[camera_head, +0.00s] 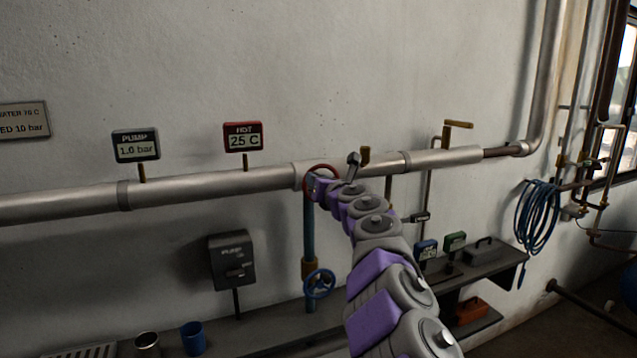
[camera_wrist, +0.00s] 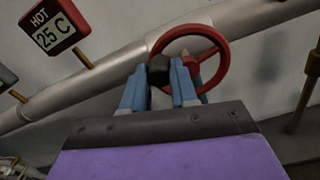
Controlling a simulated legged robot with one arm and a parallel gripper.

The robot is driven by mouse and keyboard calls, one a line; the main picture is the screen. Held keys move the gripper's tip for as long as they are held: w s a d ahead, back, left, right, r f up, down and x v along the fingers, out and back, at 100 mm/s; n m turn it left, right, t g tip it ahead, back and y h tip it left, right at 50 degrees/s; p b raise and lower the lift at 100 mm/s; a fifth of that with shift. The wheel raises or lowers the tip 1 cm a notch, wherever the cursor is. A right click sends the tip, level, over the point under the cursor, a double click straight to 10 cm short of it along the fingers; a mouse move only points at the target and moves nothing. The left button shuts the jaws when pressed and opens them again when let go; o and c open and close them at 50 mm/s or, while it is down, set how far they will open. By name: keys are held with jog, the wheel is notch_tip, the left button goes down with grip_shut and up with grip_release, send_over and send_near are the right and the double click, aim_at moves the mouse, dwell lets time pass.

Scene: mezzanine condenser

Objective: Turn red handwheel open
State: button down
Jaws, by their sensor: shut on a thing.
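The red handwheel (camera_wrist: 221,72) is mounted at the large grey pipe and faces the wrist camera. In the head view the red handwheel (camera_head: 306,178) shows as a thin rim, mostly hidden behind the end of my arm. My gripper (camera_wrist: 172,82) has its two blue fingers at the left-lower part of the wheel. Exactly which part lies between the fingertips is hard to see. In the head view my gripper (camera_head: 312,184) reaches the wheel, and its fingers are too small to make out.
A red HOT display (camera_head: 244,137) reads 25 C and a PUMP display (camera_head: 136,146) reads 1.6 bar. A blue handwheel (camera_head: 319,284) sits below on a vertical pipe. A dark pump switch box (camera_head: 232,262) stands left of it. A shelf (camera_head: 497,268) with small devices is at right.

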jog(key=c, duration=0.9)
grip_release()
jog(key=shift+w+f, duration=0.1)
jog(key=shift+f, duration=0.05)
jog(key=v, duration=1.7)
jog(key=shift+s+p, duration=0.2)
jog(key=shift+p, duration=0.15)
